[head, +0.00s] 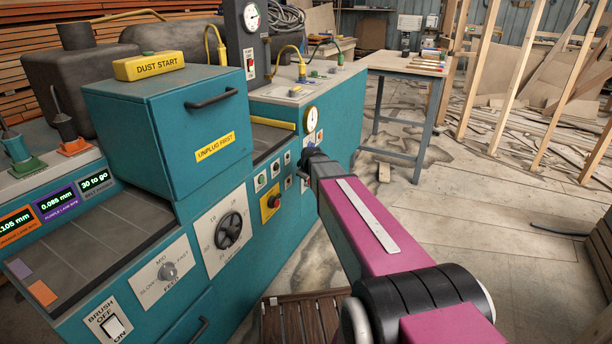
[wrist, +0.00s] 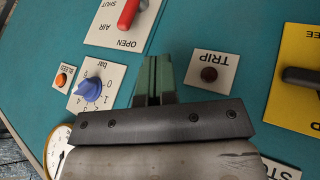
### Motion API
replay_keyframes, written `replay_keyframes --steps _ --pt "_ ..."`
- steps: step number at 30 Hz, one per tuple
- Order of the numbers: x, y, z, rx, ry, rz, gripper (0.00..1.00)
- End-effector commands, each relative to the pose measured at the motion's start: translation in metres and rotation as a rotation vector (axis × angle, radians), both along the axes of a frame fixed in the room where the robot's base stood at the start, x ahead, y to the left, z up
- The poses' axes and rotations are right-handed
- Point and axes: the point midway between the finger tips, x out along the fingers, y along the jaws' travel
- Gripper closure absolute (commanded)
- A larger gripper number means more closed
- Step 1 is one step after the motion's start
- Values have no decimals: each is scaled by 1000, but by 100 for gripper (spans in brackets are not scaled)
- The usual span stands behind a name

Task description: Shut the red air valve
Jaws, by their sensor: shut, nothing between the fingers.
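The red air valve handle (wrist: 128,13) shows at the top of the wrist view on a white plate (wrist: 152,14) marked AIR, OPEN and SHUT, seen upside down. Its lower end lies near the word OPEN; its upper part is cut off by the frame. My gripper (wrist: 153,62) is shut and empty, its green fingertips below and right of the handle in that view, apart from it. In the head view my gripper (head: 309,158) is at the teal machine's front panel; its fingertips and the valve are not clear there.
A pressure gauge (head: 312,117) stands above my gripper. Floor right of the machine is partly clear.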

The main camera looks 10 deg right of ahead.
Motion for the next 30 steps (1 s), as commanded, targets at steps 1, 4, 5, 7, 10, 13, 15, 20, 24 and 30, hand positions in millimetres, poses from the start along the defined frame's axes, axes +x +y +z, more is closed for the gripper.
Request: replay_keyframes --steps 1,4,5,7,10,13,15,20,24,30 --pt "4 0 1 -5 -8 8 100" --pt "4 1 2 -9 -12 13 100" --pt "4 1 2 -9 -12 13 100" --pt "4 1 2 -8 -11 12 100" --pt "4 1 2 -8 -10 11 100" --pt "4 1 1 -8 -10 11 100" --pt "6 1 -1 -7 -10 11 100" --pt "14 1 -11 -7 -7 10 100" --pt "27 2 -27 -7 -9 10 100" --pt "50 3 -57 -7 -8 11 100"
